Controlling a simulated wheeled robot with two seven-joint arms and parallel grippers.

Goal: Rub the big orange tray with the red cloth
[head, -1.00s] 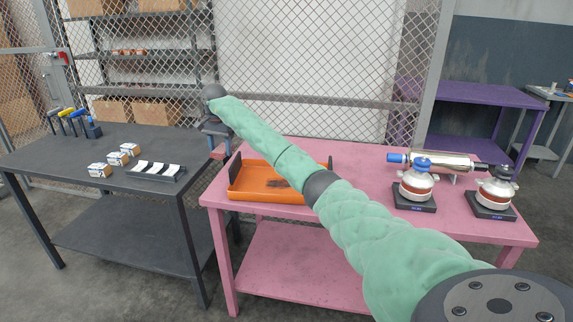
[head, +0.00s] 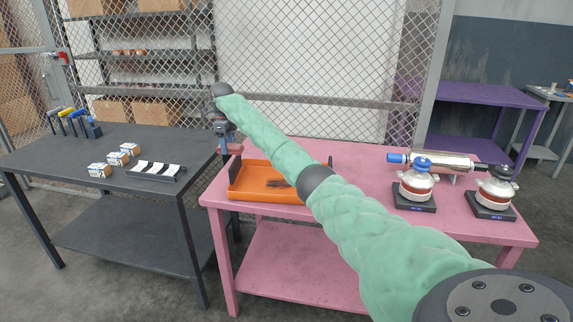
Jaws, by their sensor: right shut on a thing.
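The big orange tray (head: 250,192) lies on the left part of the pink table. A dark brown smudge (head: 277,184) shows on its floor, partly covered by my right arm. My right gripper (head: 229,143) is shut on the red cloth (head: 232,149), which shows as a small red-pink piece under the fingers. In the picture they appear just above the tray's far left corner. I cannot tell how high above it they are. My left gripper is not in view.
The pink table (head: 350,221) also bears two white-and-red devices (head: 417,180) (head: 494,186) on dark bases and a metal cylinder (head: 445,161) at right. A dark table (head: 80,152) stands left with small boxes (head: 118,158) and a black rack (head: 155,171). A mesh fence stands behind.

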